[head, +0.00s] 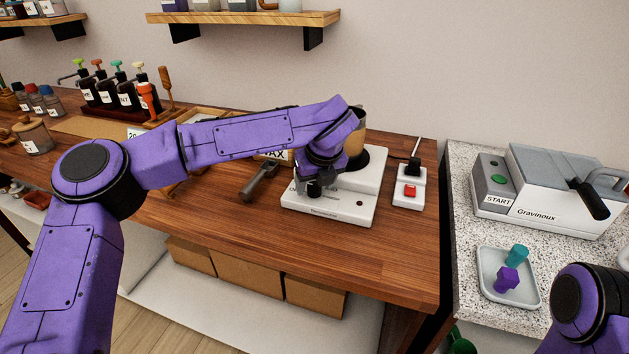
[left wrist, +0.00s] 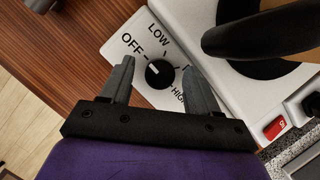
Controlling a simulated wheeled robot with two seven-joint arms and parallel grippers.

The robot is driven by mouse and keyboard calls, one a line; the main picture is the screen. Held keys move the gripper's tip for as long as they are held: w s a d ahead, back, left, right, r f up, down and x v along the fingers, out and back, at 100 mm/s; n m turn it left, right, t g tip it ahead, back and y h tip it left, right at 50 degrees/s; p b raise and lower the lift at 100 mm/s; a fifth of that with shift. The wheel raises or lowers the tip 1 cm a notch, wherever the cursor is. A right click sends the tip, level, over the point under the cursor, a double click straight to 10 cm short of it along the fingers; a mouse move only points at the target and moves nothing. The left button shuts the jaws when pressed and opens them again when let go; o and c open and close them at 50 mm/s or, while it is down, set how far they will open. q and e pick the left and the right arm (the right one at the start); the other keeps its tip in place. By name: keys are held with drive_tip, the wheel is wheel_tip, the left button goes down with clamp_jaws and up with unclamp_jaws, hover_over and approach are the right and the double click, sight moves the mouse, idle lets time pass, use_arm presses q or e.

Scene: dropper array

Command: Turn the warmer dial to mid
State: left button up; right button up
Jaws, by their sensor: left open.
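The white warmer (head: 350,211) stands on the wooden bench, with a brownish vessel (head: 356,142) on its dark round plate. Its black dial (left wrist: 158,73) shows in the left wrist view, ringed by OFF, LOW and HIGH; a finger covers most of the label between LOW and HIGH. The dial's white mark appears to point toward OFF. My left gripper (head: 316,187) is over the warmer's dial end. In the left wrist view the open fingers (left wrist: 157,65) lie on either side of the dial, with gaps to it. My right gripper is out of view.
A switch box with a red switch (head: 411,191) stands right of the warmer. A dark-handled tool (head: 260,181) lies to its left. A grey START machine (head: 545,192) and a tray (head: 492,290) occupy the right counter.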

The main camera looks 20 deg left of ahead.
use_arm(q)
drive_tip(key=c, duration=1.1)
drive_tip(key=shift+o, duration=0.3)
